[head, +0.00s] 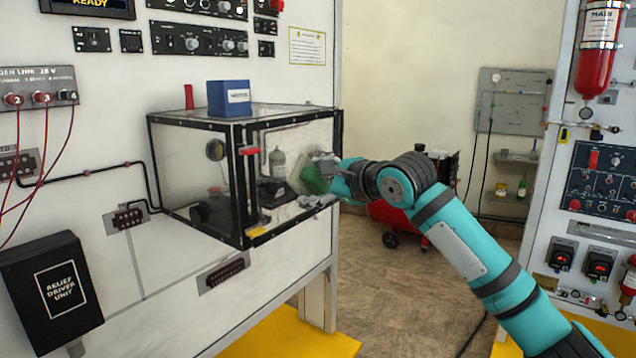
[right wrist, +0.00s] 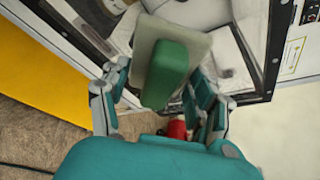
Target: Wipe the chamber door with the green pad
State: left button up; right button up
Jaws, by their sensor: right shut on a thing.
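The chamber (head: 200,165) is a clear box with black edges on the white panel. Its door (head: 290,135) is the clear, black-framed face on the right side, with a red latch at its left edge. My right gripper (head: 322,178) is at the right part of this door, shut on the green pad (head: 308,178). In the right wrist view the green pad (right wrist: 168,72) has a green grip and a pale flat plate, which lies against or very close to the door; I cannot tell if it touches. My left gripper is not in view.
A blue box (head: 228,97) and a small red object (head: 188,97) stand on the chamber top. A black relief driver unit (head: 52,290) is at the lower left. A red tank (head: 390,215) is on the floor behind my right arm.

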jog(key=shift+w+a+p, duration=0.5)
jog(key=shift+a+p, duration=0.2)
jog(key=shift+p, duration=0.05)
